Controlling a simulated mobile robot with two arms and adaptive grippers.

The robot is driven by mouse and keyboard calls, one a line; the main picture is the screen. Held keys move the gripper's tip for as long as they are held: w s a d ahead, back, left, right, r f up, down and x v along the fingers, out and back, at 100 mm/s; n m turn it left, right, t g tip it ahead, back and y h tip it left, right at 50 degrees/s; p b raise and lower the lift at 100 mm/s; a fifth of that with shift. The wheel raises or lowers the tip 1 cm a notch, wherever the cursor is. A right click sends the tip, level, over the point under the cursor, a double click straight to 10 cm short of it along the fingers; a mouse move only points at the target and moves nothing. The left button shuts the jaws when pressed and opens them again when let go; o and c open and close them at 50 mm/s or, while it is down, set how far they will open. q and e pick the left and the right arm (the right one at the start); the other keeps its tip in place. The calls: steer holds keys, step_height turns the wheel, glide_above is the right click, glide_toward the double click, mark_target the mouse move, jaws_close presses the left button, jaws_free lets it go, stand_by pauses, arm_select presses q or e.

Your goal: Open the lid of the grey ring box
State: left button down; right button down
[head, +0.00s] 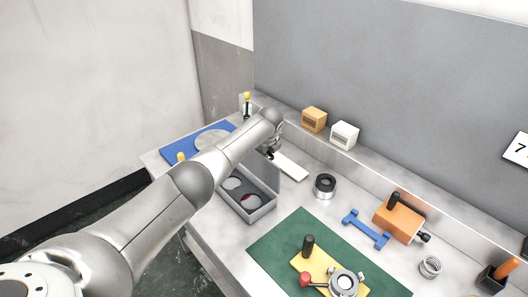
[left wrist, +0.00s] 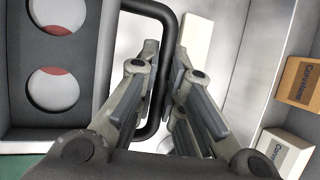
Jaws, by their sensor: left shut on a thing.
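The grey ring box (head: 262,212) stands on the bench, left of the green mat. Its lid (head: 266,174) is raised and stands roughly upright along the box's far side, partly hidden by my left arm. The dark insert with round recesses shows inside; in the left wrist view the insert (left wrist: 52,62) lies at left, with pale and red discs. My left gripper (head: 271,153) is beyond the lid. In the left wrist view my left gripper (left wrist: 166,58) is shut on the lid's black loop handle (left wrist: 140,6). My right gripper is not in view.
A white flat block (head: 291,166) lies close behind the lid. The green mat (head: 272,247) is in front. Orange (head: 314,120) and white (head: 344,135) boxes line the back.

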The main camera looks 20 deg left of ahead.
arm_select(q)
steer(key=shift+s+d+f, duration=0.2)
steer(key=shift+s+f, duration=0.05)
steer(key=shift+f, duration=0.25)
stand_by(0.4)
steer(key=c, duration=1.7)
jaws_free()
steer(key=shift+w, duration=0.1)
steer(key=shift+o, duration=0.9)
steer(key=shift+w+f, duration=0.1)
steer(key=shift+w, duration=0.2)
steer(key=shift+s+r, duration=0.2)
steer(key=shift+r, duration=0.2)
steer(key=v, duration=1.1)
steer(key=shift+r, duration=0.1)
